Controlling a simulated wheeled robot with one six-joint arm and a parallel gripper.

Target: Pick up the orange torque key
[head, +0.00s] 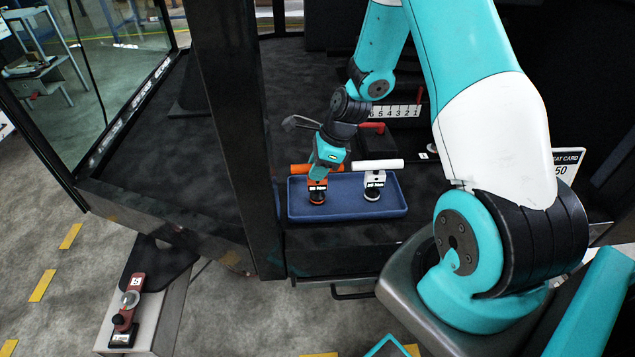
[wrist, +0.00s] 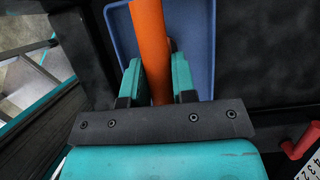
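The orange torque key (head: 318,188) stands upright in the blue tray, with its orange crossbar handle on top and a dark round base. My gripper (head: 326,173) is down at this handle and hides part of it in the head view. In the wrist view, the orange handle (wrist: 153,40) runs between the two teal fingers of my gripper (wrist: 157,70). The fingers lie close along both sides of the handle. I cannot tell whether they press on it. The key's lower body is hidden in the wrist view.
A similar key with a white handle (head: 377,165) stands just right in the same blue tray (head: 345,214). Behind are a numbered strip (head: 395,112) and a red handle (head: 373,127). A dark pillar (head: 233,130) rises close on the left.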

